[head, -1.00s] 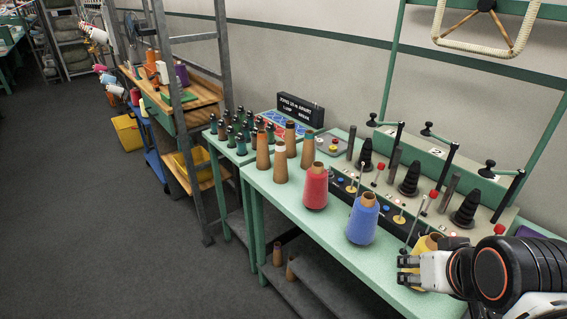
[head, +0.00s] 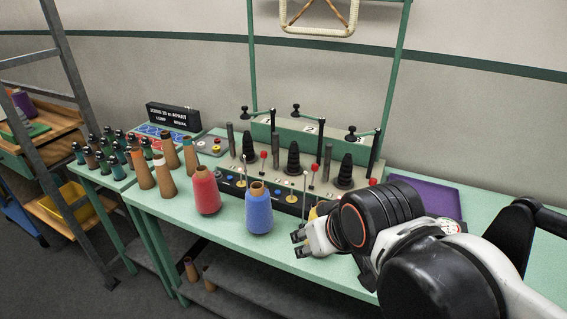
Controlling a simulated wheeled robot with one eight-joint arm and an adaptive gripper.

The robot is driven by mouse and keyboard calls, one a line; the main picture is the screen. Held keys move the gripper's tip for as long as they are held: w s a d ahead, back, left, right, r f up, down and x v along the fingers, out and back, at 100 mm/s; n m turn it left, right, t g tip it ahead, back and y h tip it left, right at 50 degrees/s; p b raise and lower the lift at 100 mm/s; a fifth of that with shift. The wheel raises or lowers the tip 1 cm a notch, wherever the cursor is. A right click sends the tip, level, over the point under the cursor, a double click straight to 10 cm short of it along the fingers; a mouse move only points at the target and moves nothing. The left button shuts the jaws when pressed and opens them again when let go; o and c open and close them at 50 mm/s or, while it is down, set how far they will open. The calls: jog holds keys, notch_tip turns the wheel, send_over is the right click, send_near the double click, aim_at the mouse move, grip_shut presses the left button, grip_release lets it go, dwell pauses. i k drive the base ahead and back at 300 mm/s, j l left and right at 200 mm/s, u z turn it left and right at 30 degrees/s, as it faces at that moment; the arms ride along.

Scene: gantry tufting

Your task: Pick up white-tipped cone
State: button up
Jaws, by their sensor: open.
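Several bare brown cones stand upright in a group on the left part of the green table. The front one of them, the white-tipped cone (head: 165,180), has a pale band at its top. Another brown cone (head: 143,169) stands just to its left, and two more stand behind. My gripper (head: 297,244) is open and empty, low over the table's front edge, its fingers pointing left. It is well to the right of the white-tipped cone, with red and blue yarn cones between them.
The red yarn cone (head: 206,192) and blue yarn cone (head: 259,210) stand along the front of the table (head: 230,232). A yellow cone is mostly hidden behind my gripper. The machine with black spindles (head: 293,160) stands behind. Small bottles crowd the left table. A purple sheet (head: 425,197) lies right.

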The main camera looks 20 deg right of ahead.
aim_at(168, 189)
jog(key=i+j+z, duration=0.1)
jog(key=i+j, duration=0.25)
jog(key=i+j+z, duration=0.1)
jog(key=i+j, duration=0.2)
jog(key=j, duration=0.2)
jog(key=i+j, duration=0.3)
jog(key=j, duration=0.2)
jog(key=i+j+z, duration=0.15)
jog(key=i+j, duration=0.2)
jog(key=j, duration=0.1)
